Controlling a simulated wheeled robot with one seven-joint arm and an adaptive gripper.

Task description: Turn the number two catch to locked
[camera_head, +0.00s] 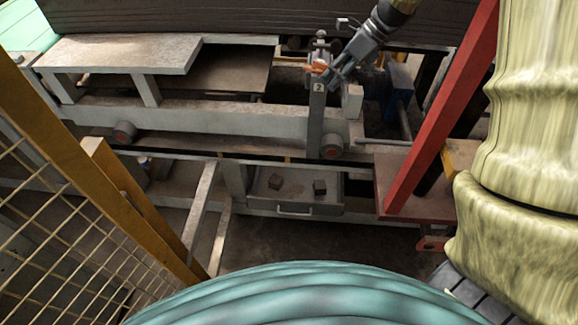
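An upright grey metal post (317,120) bears a white plate with the number 2 (318,87). A small orange piece (316,67), which looks like the catch's handle, sits at the post's upper part just above the plate. My gripper (334,78) comes down from the upper right, and its tip is right beside the orange piece and the post. I cannot tell whether they touch. The fingers are small and overlap the post's fittings, so I cannot see whether they are open or shut. The catch's lock position cannot be read from here.
A red slanted bar (445,120) stands right of the post. A yellow mesh guard (70,215) is at the left. A grey drawer (295,209) with two dark blocks is below. A pale raised plate (120,53) lies at the upper left.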

